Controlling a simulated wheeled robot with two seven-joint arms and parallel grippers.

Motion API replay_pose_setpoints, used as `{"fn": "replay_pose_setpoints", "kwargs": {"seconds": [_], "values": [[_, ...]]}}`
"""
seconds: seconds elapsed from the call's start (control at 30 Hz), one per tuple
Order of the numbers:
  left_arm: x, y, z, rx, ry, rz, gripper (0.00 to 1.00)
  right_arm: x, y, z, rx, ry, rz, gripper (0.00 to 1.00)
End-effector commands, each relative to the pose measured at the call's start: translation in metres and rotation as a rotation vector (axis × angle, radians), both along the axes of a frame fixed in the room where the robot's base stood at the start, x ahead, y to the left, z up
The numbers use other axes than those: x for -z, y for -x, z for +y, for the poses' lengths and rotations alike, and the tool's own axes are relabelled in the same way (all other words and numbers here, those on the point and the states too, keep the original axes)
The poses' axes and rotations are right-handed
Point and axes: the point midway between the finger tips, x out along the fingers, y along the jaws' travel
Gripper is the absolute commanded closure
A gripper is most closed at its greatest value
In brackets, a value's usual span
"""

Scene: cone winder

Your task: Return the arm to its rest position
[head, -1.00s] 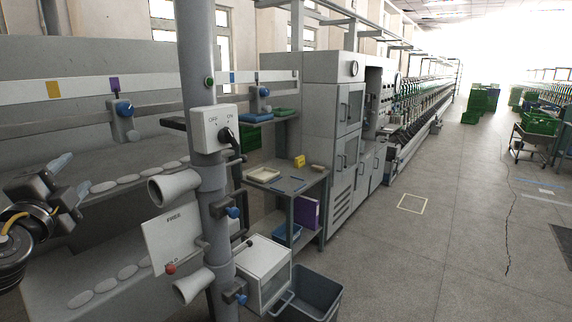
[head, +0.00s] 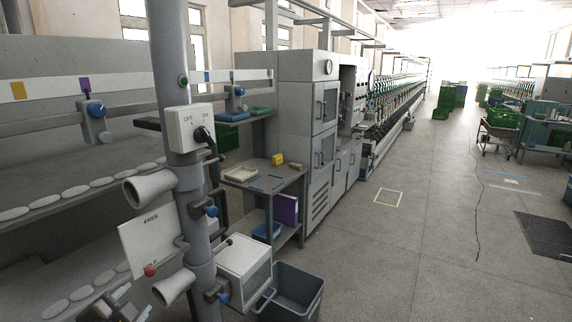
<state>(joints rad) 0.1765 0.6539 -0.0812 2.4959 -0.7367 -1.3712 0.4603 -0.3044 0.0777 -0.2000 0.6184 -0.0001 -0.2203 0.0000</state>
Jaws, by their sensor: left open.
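My left gripper (head: 134,301) shows at the bottom left of the head view, partly cut off by the lower edge. It is open, with nothing seen between its fingers. It is in front of the lower grey ledge with white discs, below the white sign plate (head: 150,240) on the grey post (head: 172,60). Whether it touches anything there I cannot tell. My right gripper is out of view.
The post carries an OFF/ON switch box (head: 190,128) and two pale funnels, the upper one (head: 150,188) protruding left. The floor (head: 400,260) farther right is mostly clear.

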Motion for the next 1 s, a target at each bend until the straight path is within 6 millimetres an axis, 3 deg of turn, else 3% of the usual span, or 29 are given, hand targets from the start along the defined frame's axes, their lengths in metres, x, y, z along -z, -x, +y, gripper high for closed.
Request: {"fn": "replay_pose_setpoints", "kwargs": {"seconds": [0.03, 0.1, 0.23, 0.4, 0.67, 0.8, 1.0], "values": [[0.041, 0.020, -0.013, -0.025, 0.086, 0.094, 0.50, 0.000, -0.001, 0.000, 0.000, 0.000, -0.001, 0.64], [0.087, 0.049, -0.027, -0.077, 0.193, 0.213, 0.50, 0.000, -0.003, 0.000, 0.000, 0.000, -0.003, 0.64], [0.153, 0.106, -0.045, -0.177, 0.342, 0.412, 0.50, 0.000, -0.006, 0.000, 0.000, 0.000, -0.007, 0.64], [0.204, 0.170, -0.063, -0.286, 0.471, 0.607, 0.50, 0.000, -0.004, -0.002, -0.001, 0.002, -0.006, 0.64], [0.249, 0.259, -0.087, -0.433, 0.614, 0.847, 0.50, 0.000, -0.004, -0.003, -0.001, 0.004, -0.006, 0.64], [0.296, 0.244, -0.087, -0.433, 0.601, 0.857, 0.50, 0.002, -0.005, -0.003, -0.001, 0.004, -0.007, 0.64], [0.373, 0.238, -0.088, -0.440, 0.589, 0.885, 0.50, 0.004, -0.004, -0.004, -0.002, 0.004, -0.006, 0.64]]}}
